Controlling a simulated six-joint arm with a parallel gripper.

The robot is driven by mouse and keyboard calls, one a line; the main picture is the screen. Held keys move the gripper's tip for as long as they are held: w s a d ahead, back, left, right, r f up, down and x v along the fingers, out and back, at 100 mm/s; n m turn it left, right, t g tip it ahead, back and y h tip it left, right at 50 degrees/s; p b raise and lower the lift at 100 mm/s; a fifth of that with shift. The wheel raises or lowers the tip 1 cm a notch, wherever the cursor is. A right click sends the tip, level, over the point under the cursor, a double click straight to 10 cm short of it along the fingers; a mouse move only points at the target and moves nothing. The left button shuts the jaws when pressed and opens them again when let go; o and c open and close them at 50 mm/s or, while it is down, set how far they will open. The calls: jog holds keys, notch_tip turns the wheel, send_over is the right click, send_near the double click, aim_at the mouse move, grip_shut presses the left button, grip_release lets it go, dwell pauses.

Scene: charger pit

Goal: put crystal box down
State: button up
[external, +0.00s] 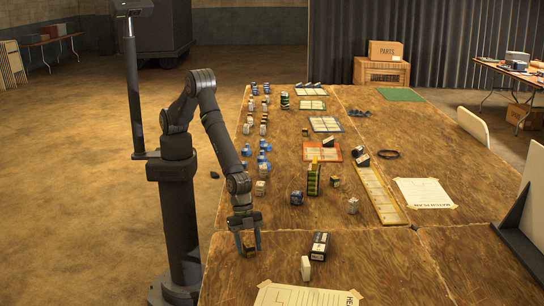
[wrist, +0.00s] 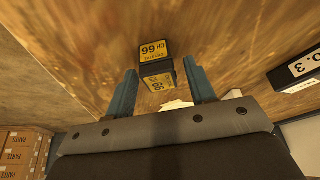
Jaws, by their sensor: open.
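A small black crystal box with yellow labels (wrist: 156,50) stands on the wooden table, between and just beyond my fingertips in the wrist view. In the external view the crystal box (external: 249,246) is low at the table's near left part, partly hidden by the fingers. My gripper (wrist: 160,68) is open, with one blue-grey finger on each side of the box and a gap visible beside it. My gripper (external: 248,248) points down close to the tabletop in the external view.
A black box with a white label (external: 320,245) and a small white block (external: 305,268) stand to the right. The table's left edge is close.

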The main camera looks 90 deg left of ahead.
jog(key=v, duration=1.1)
jog(key=shift+r, duration=0.35)
jog(key=shift+a+f, duration=0.1)
jog(key=x, duration=1.2)
jog(key=shift+f, duration=0.1)
notch_tip(320, 180, up, 2)
jog(key=shift+r, duration=0.6)
jog(key=shift+f, duration=0.1)
